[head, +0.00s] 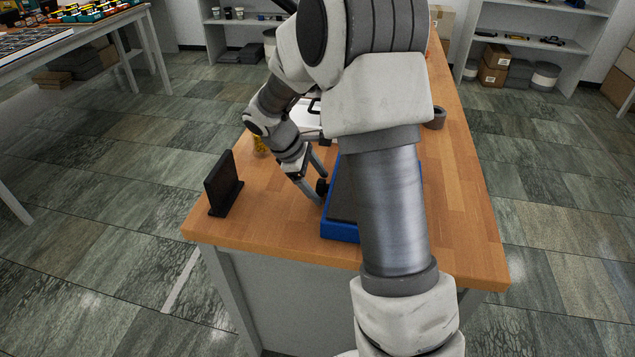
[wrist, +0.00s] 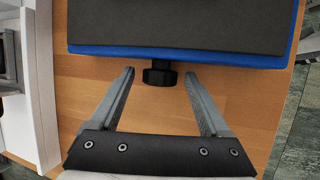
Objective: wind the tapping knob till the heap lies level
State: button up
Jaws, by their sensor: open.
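A blue-edged device (head: 340,231) with a dark grey top lies on the wooden table, partly hidden behind my arm. Its blue side and dark top also show in the wrist view (wrist: 180,52). A small black knob (head: 321,187) sticks out of its side; the knob shows clearly in the wrist view (wrist: 160,77). My gripper (head: 317,182) is open, with its fingertips on either side of the knob. In the wrist view (wrist: 160,71) there is a gap between the knob and each finger. I see no heap in either view.
A black upright panel (head: 221,184) stands on the table near the left edge. A small yellow thing (head: 259,144) is behind it. A grey round container (head: 436,118) is at the right edge. A white object (wrist: 38,85) borders the wrist view's left. The front table corner is clear.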

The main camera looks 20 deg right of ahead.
jog(key=p+v, duration=0.3)
jog(key=v, duration=1.4)
jog(key=shift+r, duration=0.2)
